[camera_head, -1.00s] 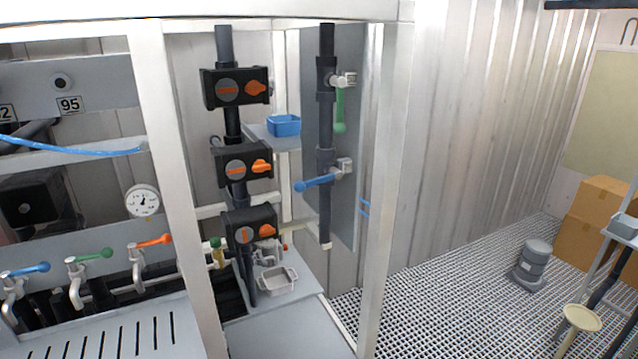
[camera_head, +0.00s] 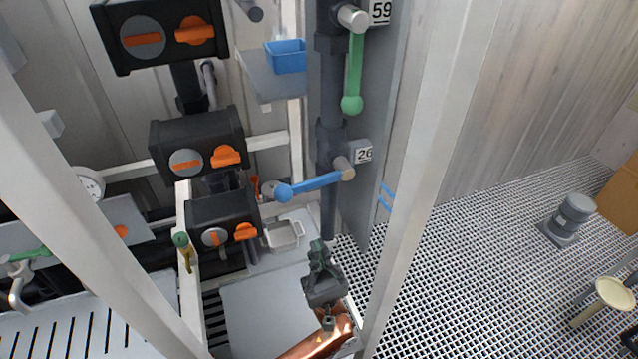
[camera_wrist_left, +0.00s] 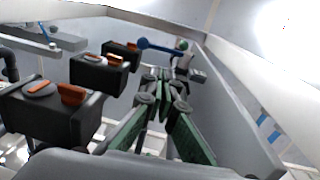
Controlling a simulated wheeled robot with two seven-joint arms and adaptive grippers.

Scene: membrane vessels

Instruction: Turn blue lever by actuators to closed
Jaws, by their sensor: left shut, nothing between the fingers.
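The blue lever (camera_head: 315,186) by the actuators sticks out to the left, roughly level, from a valve labelled 26 on the dark vertical pipe (camera_head: 329,218). Its round end is at the left. It also shows in the left wrist view, where the blue lever (camera_wrist_left: 158,46) lies beyond the fingertips. My left gripper (camera_head: 318,248) is shut and empty, pointing up, below the lever and apart from it in the head view. In the left wrist view the dark green fingers of the left gripper (camera_wrist_left: 160,76) are together. My right gripper is out of view.
Black actuators (camera_head: 197,143) with orange knobs are stacked left of the pipe. A green lever (camera_head: 354,75) hangs down above the blue one. A blue bin (camera_head: 286,56) sits on a shelf behind. A white frame post (camera_head: 430,150) stands to the right.

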